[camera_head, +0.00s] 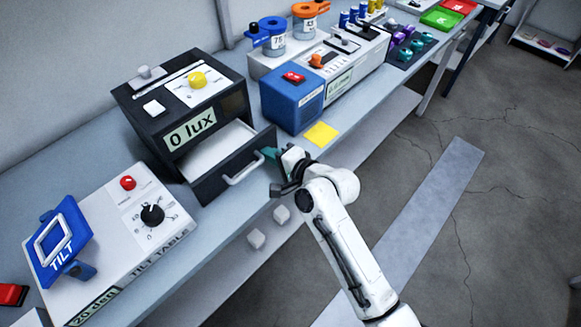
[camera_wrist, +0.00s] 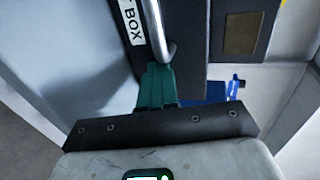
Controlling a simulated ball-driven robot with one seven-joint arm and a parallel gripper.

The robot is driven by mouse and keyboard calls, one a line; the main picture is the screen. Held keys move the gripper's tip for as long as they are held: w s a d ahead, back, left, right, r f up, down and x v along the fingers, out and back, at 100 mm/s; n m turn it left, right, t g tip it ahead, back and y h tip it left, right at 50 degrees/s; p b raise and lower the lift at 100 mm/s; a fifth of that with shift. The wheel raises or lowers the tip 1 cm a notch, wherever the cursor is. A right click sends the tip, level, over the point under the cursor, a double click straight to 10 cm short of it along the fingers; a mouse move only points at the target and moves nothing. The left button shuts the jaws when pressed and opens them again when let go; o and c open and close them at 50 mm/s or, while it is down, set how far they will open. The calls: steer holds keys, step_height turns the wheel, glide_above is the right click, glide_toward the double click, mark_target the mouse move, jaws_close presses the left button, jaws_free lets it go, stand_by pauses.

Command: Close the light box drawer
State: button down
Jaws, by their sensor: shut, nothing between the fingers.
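The light box (camera_head: 152,119) is a black box on the bench in the head view, with a "0 lux" label, a yellow knob and a white switch. Its drawer (camera_head: 214,187) stands pulled out, with its white inside showing. A pale bar handle (camera_head: 244,172) is on the dark drawer front. My gripper (camera_head: 270,153) is by the right end of the drawer front, its teal fingers shut and empty. In the wrist view the fingers (camera_wrist: 156,88) lie close to the metal handle (camera_wrist: 155,30) and the dark front (camera_wrist: 186,45); contact cannot be told.
A tilt table (camera_head: 115,235) stands left of the light box. A blue box (camera_head: 292,103) and a yellow note (camera_head: 321,134) are to the right of the drawer. White blocks (camera_head: 256,238) are on the lower shelf. The floor in front is mostly clear.

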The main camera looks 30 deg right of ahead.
mark_target(248, 137)
steer(key=w+a, duration=0.1)
steer(key=w, duration=0.4)
steer(key=w+a+b, duration=0.1)
steer(key=w, duration=0.1)
steer(key=shift+w+a, duration=0.3)
steer(key=shift+w, duration=0.1)
steer(key=shift+w+a, duration=0.1)
steer(key=shift+w, duration=0.2)
steer(key=shift+r, duration=0.1)
steer(key=shift+w+r, duration=0.1)
